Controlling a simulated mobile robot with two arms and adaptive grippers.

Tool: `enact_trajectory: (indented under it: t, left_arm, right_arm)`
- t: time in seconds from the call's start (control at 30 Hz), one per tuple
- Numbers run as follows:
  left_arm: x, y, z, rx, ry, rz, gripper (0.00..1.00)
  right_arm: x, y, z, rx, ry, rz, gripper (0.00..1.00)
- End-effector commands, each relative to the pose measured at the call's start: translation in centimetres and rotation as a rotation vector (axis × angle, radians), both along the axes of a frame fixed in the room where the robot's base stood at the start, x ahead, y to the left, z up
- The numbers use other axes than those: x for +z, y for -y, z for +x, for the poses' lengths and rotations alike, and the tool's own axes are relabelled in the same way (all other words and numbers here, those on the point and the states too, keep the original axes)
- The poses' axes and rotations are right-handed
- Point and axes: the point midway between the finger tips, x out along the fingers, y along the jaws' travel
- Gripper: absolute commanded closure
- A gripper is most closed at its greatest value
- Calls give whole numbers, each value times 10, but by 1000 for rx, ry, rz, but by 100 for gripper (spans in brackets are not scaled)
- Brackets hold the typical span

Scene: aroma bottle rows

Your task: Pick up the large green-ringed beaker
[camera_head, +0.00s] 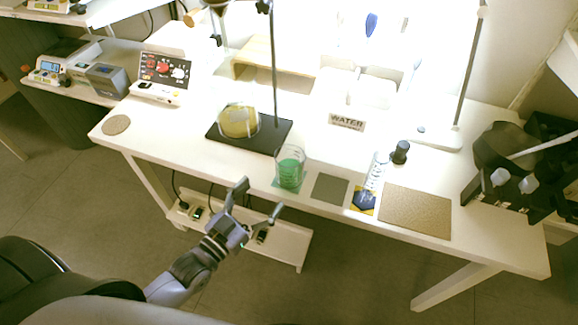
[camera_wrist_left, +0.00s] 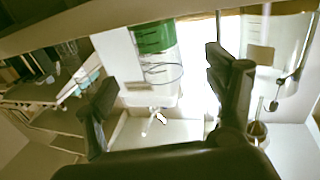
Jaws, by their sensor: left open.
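The large beaker (camera_head: 290,168) is clear glass with green in its lower part. It stands upright on a small green mat (camera_head: 277,184) near the front edge of the white table. My left gripper (camera_head: 260,197) is open and empty in front of the table edge, to the lower left of the beaker in the head view. In the left wrist view, the beaker (camera_wrist_left: 155,37) shows beyond and between the spread fingers of the left gripper (camera_wrist_left: 161,67), with no contact visible. My right gripper is not in view.
A round flask (camera_head: 239,121) with yellow content is over a black stand base (camera_head: 250,137) behind the beaker. To the right are a grey mat (camera_head: 330,188), a glass cylinder (camera_head: 376,170), a dark bottle (camera_head: 401,152) and a brown mat (camera_head: 415,210). The table's left front is mostly clear.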

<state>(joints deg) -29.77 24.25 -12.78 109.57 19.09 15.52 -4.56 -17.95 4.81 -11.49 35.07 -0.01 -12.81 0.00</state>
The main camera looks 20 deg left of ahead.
Motion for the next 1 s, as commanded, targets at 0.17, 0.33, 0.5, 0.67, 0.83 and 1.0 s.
enact_trajectory:
  t: [0.17, 0.33, 0.5, 0.67, 0.83, 1.0]
  left_arm:
    - [1, 12, 35, 0, 3, 0, 22]
    - [0, 18, 52, -1, 0, 1, 22]
    - [0, 23, 63, 0, 0, 0, 22]
    - [0, 35, 85, 0, 2, -2, 22]
    - [-2, 40, 101, 0, -1, 1, 22]
    - [-2, 41, 103, -1, -2, 2, 22]
  right_arm:
    - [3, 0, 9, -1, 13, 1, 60]
    - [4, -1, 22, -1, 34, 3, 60]
    - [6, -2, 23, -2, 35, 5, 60]
    - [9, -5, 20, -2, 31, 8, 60]
    - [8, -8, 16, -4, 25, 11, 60]
    - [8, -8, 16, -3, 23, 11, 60]
